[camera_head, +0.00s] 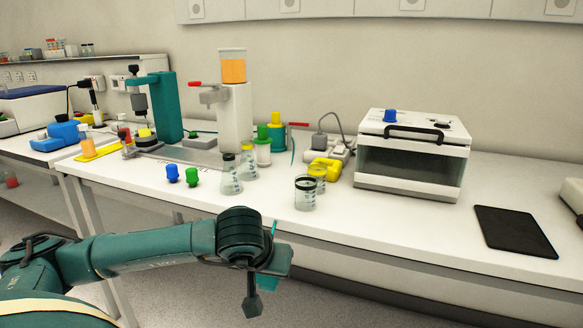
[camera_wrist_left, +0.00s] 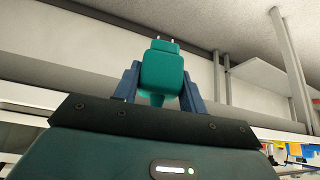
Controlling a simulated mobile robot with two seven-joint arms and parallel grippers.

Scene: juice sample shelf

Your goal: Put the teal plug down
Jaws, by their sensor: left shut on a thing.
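The teal plug (camera_wrist_left: 161,68) is in the left wrist view, between the two blue fingers of my left gripper (camera_wrist_left: 160,82). The fingers are shut on its sides, and its two metal prongs point away from the gripper. In the head view my left gripper (camera_head: 274,264) is in front of the bench's front edge, over the floor side. The plug is mostly hidden there behind the wrist. My right gripper is not in view.
The white bench (camera_head: 400,228) has free room along its front edge. A blue cap (camera_head: 172,172), a green cap (camera_head: 192,176), flasks (camera_head: 231,176) and a dark-topped jar (camera_head: 305,193) stand near the front. A white oven-like box (camera_head: 412,156) and a black tablet (camera_head: 514,231) are at right.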

